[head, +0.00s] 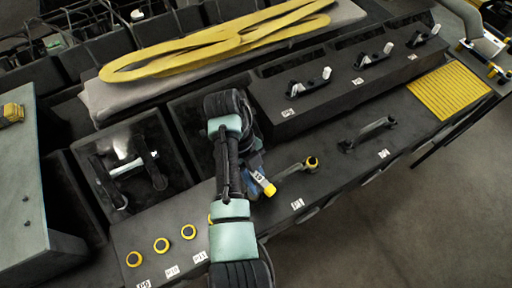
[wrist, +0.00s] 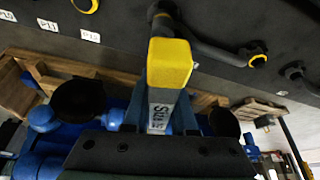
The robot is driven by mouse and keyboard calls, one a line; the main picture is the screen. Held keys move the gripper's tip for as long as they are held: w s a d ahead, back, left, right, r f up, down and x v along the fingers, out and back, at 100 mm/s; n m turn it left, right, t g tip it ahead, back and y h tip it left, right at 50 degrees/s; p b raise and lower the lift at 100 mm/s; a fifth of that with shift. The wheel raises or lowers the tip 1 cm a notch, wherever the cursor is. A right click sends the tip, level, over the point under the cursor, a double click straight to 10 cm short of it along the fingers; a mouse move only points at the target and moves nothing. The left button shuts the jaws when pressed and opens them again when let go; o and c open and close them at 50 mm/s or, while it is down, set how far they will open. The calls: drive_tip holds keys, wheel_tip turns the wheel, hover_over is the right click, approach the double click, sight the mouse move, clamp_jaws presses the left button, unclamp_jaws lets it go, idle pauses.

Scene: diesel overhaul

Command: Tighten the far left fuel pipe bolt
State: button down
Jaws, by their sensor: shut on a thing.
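My gripper (head: 256,165) is shut on a tool with a yellow block end (head: 266,187) and a white label. In the wrist view the tool's yellow end (wrist: 170,62) stands up between my fingers (wrist: 160,118), and part of "Size" is readable on its label. A dark fuel pipe (head: 293,168) lies just right of the tool, with a yellow ring (head: 311,162) at its right end. In the wrist view the pipe (wrist: 208,46) runs behind the tool. The tool hides part of the pipe's left end, so I cannot tell whether they touch. I cannot make out a bolt there.
Three yellow rings (head: 161,245) sit at the ledge's left, beside small labels. Another pipe (head: 370,133) lies to the right, and several fittings (head: 309,84) stand behind it. A yellow strap (head: 215,42) lies at the back.

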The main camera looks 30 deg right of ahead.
drive_tip(key=shift+r+p, duration=0.3)
drive_tip(key=shift+r, duration=0.4)
drive_tip(key=n+p, duration=0.1)
drive_tip(key=n, duration=0.1)
drive_tip(key=n+h+p, duration=0.1)
drive_tip(key=n, duration=0.1)
drive_tip(key=shift+w+d+t+h, duration=0.1)
drive_tip(key=shift+t+h, duration=0.2)
drive_tip(key=shift+t, duration=0.1)
drive_tip(key=n+p, duration=0.1)
drive_tip(key=n, duration=0.1)
drive_tip(key=n+t+h+p, duration=0.1)
drive_tip(key=n+p, duration=0.1)
drive_tip(key=n, duration=0.1)
drive_tip(key=shift+w+d, duration=0.1)
drive_tip(key=shift+w, duration=0.1)
drive_tip(key=n, duration=0.1)
drive_tip(key=n+t, duration=0.1)
drive_tip(key=n, duration=0.1)
drive_tip(key=shift+w+d+f+h, duration=0.1)
drive_tip(key=shift+f+h, duration=0.05)
drive_tip(key=shift+h, duration=0.15)
drive_tip(key=n, duration=0.1)
drive_tip(key=n+t, duration=0.1)
drive_tip(key=n, duration=0.1)
drive_tip(key=n+t, duration=0.1)
drive_tip(key=shift+w+d+n, duration=0.1)
drive_tip(key=shift+w+n, duration=0.15)
drive_tip(key=shift+n, duration=0.05)
